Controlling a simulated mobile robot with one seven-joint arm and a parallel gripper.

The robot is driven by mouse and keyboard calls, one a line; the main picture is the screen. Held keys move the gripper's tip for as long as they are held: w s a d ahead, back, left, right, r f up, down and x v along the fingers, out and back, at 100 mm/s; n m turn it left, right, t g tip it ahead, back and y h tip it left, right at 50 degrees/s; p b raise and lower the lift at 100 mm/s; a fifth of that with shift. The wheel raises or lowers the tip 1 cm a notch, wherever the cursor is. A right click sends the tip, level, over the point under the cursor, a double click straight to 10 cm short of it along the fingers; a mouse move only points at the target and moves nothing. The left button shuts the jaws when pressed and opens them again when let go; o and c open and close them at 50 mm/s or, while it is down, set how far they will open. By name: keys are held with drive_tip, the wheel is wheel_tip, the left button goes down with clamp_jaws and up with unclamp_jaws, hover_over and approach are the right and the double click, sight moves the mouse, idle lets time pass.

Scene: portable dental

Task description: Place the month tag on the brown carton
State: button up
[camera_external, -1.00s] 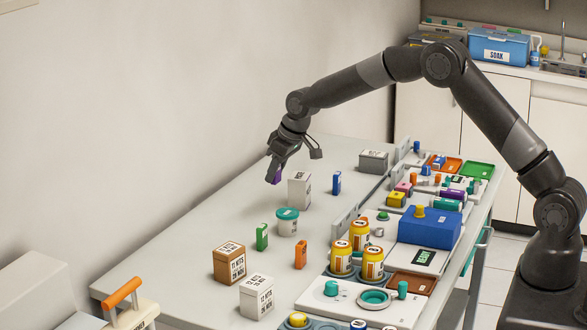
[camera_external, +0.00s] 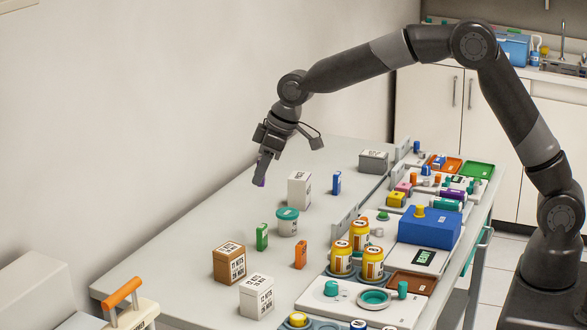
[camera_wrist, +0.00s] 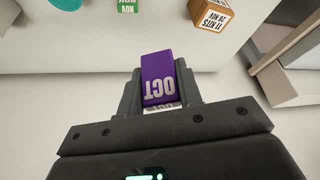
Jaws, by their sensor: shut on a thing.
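My gripper (camera_external: 263,178) is shut on a small purple month tag (camera_wrist: 159,80) marked OCT. It holds the tag above the far left part of the table, left of the white box. In the external view only a purple sliver of the tag (camera_external: 259,183) shows below the fingers. The brown carton (camera_external: 229,263) stands on the table nearer the front, well apart from the tag, with printed labels on its top and side. In the wrist view the carton (camera_wrist: 208,14) is at the top right, partly cut off by the frame.
A green NOV tag (camera_external: 262,237), an orange tag (camera_external: 300,254) and a white box (camera_external: 257,296) stand near the carton. A teal-lidded jar (camera_external: 287,222) and a taller white box (camera_external: 299,190) stand farther back. The table's left strip is clear.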

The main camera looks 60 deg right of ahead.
drive_tip(key=a+f, duration=0.2)
drive_tip(key=a, duration=0.2)
drive_tip(key=w+a+f, duration=0.1)
drive_tip(key=a+f, duration=0.1)
drive_tip(key=a, duration=0.2)
drive_tip(key=w+a+f, duration=0.1)
drive_tip(key=a+f, duration=0.1)
drive_tip(key=a, duration=0.2)
drive_tip(key=shift+a+f, duration=0.1)
drive_tip(key=shift+f, duration=2.3)
drive_tip(key=o, duration=1)
drive_tip(key=shift+f, duration=0.1)
drive_tip(key=shift+c, duration=0.2)
drive_tip(key=v, duration=1.2)
drive_tip(key=shift+r, duration=0.25)
